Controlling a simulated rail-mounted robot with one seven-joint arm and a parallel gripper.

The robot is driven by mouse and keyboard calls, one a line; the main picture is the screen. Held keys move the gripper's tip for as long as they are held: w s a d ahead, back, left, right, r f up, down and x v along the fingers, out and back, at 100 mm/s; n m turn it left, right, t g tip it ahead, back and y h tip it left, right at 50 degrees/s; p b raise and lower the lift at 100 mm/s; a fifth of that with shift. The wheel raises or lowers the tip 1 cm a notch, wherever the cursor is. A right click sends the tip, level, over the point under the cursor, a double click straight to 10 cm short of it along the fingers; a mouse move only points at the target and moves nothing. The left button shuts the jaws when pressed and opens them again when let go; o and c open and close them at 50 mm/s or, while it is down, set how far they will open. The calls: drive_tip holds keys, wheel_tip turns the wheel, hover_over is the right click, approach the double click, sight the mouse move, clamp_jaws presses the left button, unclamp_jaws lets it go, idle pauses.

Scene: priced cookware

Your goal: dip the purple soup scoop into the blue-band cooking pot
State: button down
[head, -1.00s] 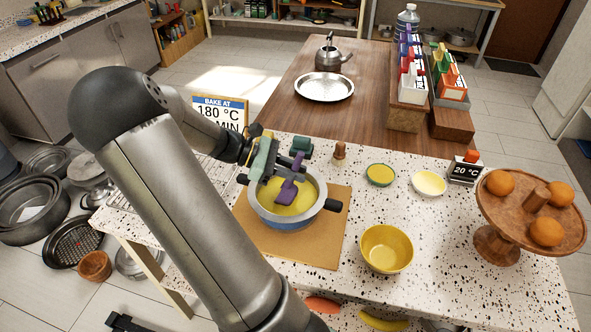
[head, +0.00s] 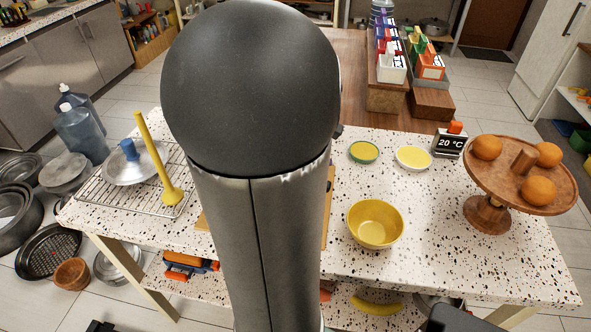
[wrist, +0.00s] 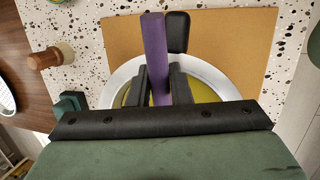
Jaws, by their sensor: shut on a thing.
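The purple soup scoop (wrist: 153,42) shows in the wrist view, its handle between the two dark fingers of my gripper (wrist: 160,74), which is shut on it. The cooking pot lies beneath the fingers; its pale metal rim (wrist: 118,80), a black side handle (wrist: 178,32) and yellow contents (wrist: 206,90) show. The scoop's lower end is hidden behind my gripper, so I cannot tell how deep it sits. The pot's blue band is not visible now. In the head view my arm covers the pot, scoop and gripper.
The pot stands on a brown board (wrist: 245,35). A yellow bowl (head: 375,224), two small dishes (head: 363,152) (head: 413,158) and a wooden stand (head: 490,190) with oranges are to the right. A rack (head: 100,190) with a lid and yellow ladle (head: 160,165) is left.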

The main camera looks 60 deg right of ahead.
drive_tip(key=f+t+b, duration=0.1)
drive_tip(key=a+f+y+b, duration=0.1)
drive_tip(key=b, duration=0.1)
drive_tip(key=shift+f+t, duration=0.25)
drive_tip(key=shift+t, duration=0.15)
drive_tip(key=shift+w+d+r+p, duration=0.1)
drive_tip(key=shift+d+r+p, duration=0.1)
drive_tip(key=shift+r+p, duration=1.3)
drive_tip(key=shift+w+d+r+p, duration=0.15)
drive_tip(key=shift+r+p, duration=0.75)
drive_tip(key=shift+r, duration=1.15)
drive_tip(key=shift+r, duration=0.15)
